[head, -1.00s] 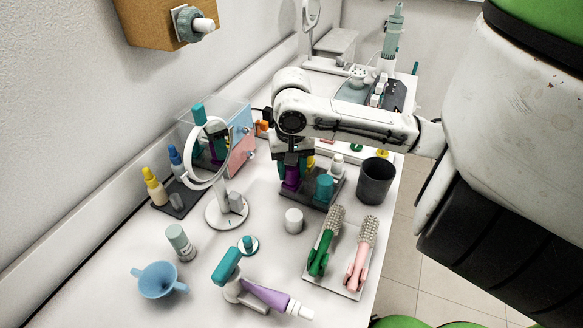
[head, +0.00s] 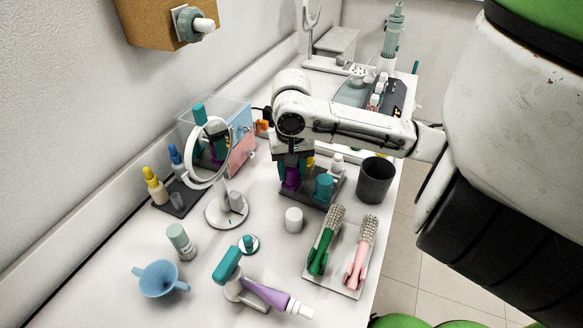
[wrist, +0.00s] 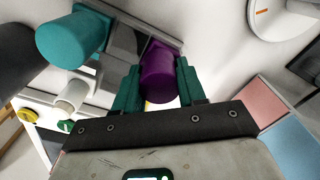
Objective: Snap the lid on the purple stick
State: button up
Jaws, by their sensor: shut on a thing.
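My gripper (head: 292,168) points down over the dark tray (head: 340,186) on the vanity. Its green fingers close on a purple cylinder (wrist: 160,72), which sits between them in the wrist view. In the head view the purple cylinder (head: 291,178) shows below the fingers, at the tray's left end. I cannot tell whether the fingers hold only a lid or the purple stick itself, as the joint between them is hidden. A teal cylinder (head: 323,187) stands on the tray to the right; it also shows in the wrist view (wrist: 72,38).
A dark cup (head: 375,180) stands right of the tray. A round mirror (head: 208,153) stands to the left, a white jar (head: 293,220) in front. Two brushes (head: 320,250) (head: 360,255) lie on a holder nearer the front. A small white cylinder (head: 337,163) stands behind the teal one.

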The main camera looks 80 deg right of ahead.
dwell(0.4)
jog(key=o, duration=1.6)
jog(key=shift+c, duration=0.2)
jog(key=shift+r, duration=0.1)
jog(key=shift+r+p, duration=3.45)
jog(key=shift+p, duration=0.05)
